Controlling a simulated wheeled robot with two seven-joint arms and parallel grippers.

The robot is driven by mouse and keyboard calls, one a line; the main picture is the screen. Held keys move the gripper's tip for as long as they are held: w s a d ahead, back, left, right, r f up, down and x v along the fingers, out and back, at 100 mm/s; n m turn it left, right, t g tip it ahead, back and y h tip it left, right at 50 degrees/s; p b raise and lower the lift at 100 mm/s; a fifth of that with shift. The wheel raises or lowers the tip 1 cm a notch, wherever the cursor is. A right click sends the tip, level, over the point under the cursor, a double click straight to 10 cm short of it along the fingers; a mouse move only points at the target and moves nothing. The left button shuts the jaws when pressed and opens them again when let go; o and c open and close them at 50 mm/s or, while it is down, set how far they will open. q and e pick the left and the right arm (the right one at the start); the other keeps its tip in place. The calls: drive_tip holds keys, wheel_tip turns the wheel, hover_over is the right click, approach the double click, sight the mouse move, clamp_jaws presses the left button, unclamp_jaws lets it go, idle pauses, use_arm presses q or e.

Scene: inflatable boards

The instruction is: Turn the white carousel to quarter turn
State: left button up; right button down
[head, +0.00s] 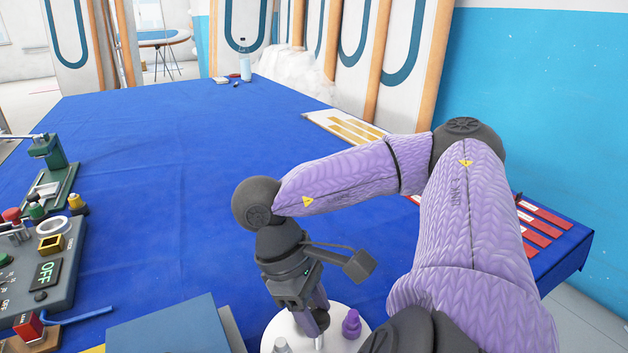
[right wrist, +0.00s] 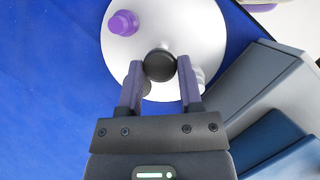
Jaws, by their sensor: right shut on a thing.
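The white carousel (head: 300,333) is a round white disc at the bottom middle of the head view, cut off by the frame edge. It fills the upper middle of the right wrist view (right wrist: 195,30). A purple bottle-like piece (head: 351,324) and a grey-white piece (head: 282,346) stand on it. The purple piece also shows at the upper left of the wrist view (right wrist: 124,23). My right gripper (right wrist: 159,66) is shut on a round black knob (right wrist: 159,64) above the disc, one finger on each side. It points down in the head view (head: 318,314). My left gripper is not in view.
A blue-grey box (head: 170,325) lies left of the carousel. A control panel (head: 45,265) with an OFF sign and a green press (head: 50,160) stand at the left. Red strips (head: 545,215) lie at the right edge. The blue table's (head: 170,150) middle is clear.

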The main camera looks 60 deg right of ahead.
drive_tip(key=shift+n, duration=0.4)
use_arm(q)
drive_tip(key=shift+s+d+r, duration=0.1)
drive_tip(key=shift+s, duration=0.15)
use_arm(e)
drive_tip(key=shift+c, duration=1.2)
unclamp_jaws()
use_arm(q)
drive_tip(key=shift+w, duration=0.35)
use_arm(e)
drive_tip(key=shift+r, duration=0.1)
use_arm(q)
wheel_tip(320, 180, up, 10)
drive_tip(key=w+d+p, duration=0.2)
drive_tip(key=p, duration=0.8)
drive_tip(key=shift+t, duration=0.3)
use_arm(e)
drive_tip(key=v, duration=1)
drive_tip(key=shift+a, duration=0.2)
